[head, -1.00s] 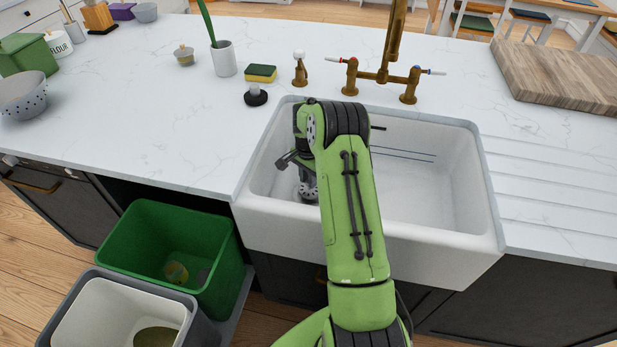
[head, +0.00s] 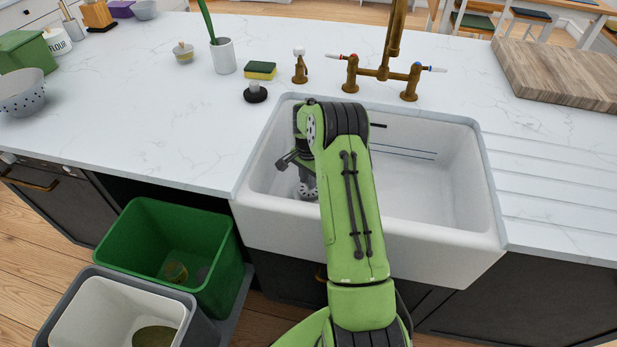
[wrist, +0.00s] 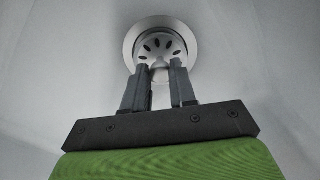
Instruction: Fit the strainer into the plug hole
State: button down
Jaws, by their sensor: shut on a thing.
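The strainer (wrist: 160,45) is a grey metal disc with dark slots, seen in the wrist view. The plug hole (wrist: 134,41) shows as a pale metal ring around and behind it in the sink floor. The strainer appears over or inside this ring; I cannot tell how deep it sits. My gripper (wrist: 161,68) is shut on the strainer's near side, its two dark fingers close together at a small central part.
Brass taps (head: 382,77) stand behind the sink. A wooden board (head: 560,75) lies at right. Open bins (head: 170,230) stand at lower left.

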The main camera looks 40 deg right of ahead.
jog(key=shift+f+b, duration=0.45)
jog(key=shift+f, duration=0.25)
jog(key=c, duration=0.8)
grip_release()
notch_tip(320, 180, up, 16)
jog(key=p, duration=0.4)
jog(key=shift+a+f, duration=0.1)
